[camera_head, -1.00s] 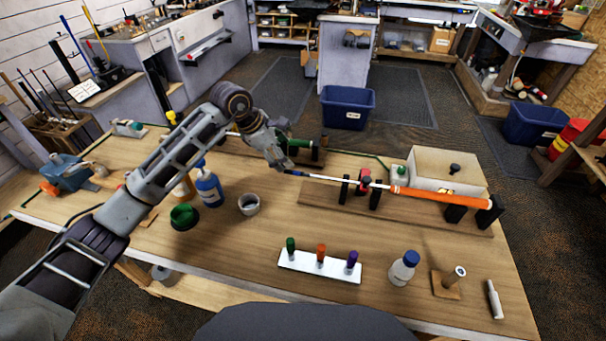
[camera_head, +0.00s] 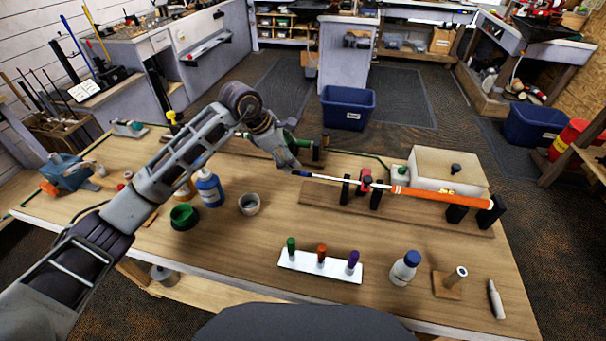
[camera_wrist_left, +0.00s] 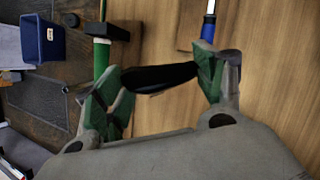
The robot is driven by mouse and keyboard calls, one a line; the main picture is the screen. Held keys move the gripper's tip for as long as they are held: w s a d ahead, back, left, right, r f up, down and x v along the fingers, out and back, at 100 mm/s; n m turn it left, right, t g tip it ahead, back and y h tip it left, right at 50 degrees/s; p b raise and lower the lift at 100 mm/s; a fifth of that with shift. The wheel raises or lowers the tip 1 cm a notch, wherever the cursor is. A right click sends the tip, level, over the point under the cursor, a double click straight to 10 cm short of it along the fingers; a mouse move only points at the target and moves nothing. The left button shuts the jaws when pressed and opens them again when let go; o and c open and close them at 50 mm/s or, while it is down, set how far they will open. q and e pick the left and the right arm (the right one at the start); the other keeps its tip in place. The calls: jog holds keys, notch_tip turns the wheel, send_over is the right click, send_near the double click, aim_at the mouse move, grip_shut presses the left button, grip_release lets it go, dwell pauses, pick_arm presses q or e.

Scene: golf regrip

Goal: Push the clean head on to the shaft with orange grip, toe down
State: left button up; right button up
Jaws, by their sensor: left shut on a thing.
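My left gripper (camera_head: 292,166) is at the left end of the shaft with the orange grip (camera_head: 440,195). In the left wrist view, its green-padded fingers (camera_wrist_left: 155,85) are shut on a dark club head (camera_wrist_left: 160,76), which lies across between them. In the head view the gripper hides the head. The shaft (camera_head: 325,178) lies level in a holder, its orange grip to the right. Its blue end (camera_wrist_left: 208,30) reaches the right finger in the left wrist view; I cannot tell whether the head is on it. My right gripper is not in view.
A green-gripped shaft (camera_wrist_left: 102,58) lies behind the gripper. The red-and-black clamp (camera_head: 366,181) stands on a wooden board (camera_head: 330,200). Blue bottle (camera_head: 209,188), green cup (camera_head: 184,216) and grey cup (camera_head: 249,204) stand left. A white rack (camera_head: 320,266) stands in front.

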pick_arm(q)
jog(key=shift+d+r, duration=0.1)
jog(key=shift+d, duration=0.1)
jog(key=o, duration=1.1)
jog(key=shift+c, duration=0.2)
jog(key=o, duration=0.5)
jog(key=shift+d, duration=0.2)
jog(key=shift+c, duration=0.2)
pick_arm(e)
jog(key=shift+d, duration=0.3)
pick_arm(q)
jog(key=shift+a, duration=0.2)
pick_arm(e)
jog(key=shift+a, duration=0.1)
pick_arm(q)
jog(key=shift+s+a+r, duration=0.2)
jog(key=shift+a+r, duration=0.05)
jog(key=shift+r, duration=0.3)
jog(key=v, duration=1)
jog(key=shift+a+r, duration=0.2)
jog(key=shift+r, duration=0.05)
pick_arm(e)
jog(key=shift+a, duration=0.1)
